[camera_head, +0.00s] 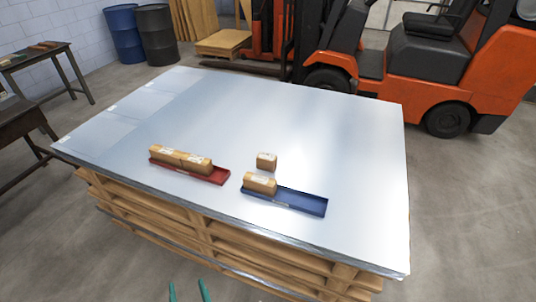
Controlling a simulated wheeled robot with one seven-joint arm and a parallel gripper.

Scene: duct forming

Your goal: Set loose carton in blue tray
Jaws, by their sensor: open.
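The loose carton (266,162) is a small brown box with a pale label, standing on the pale sheet-metal top just behind the blue tray. The blue tray (305,204) is long and shallow. Another brown carton (259,183) sits in its left end, and its middle and right part are empty. My gripper (188,290) shows only as two teal fingertips at the bottom edge, spread apart with nothing between them. It is in front of the stack, well away from the loose carton; the rest of it is out of frame.
A red tray (218,178) holding two brown cartons (180,159) lies left of the blue tray. The metal sheets (330,125) rest on wooden pallets (230,245), with wide free room behind the trays. An orange forklift (425,70) stands behind; dark tables (45,62) stand at left.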

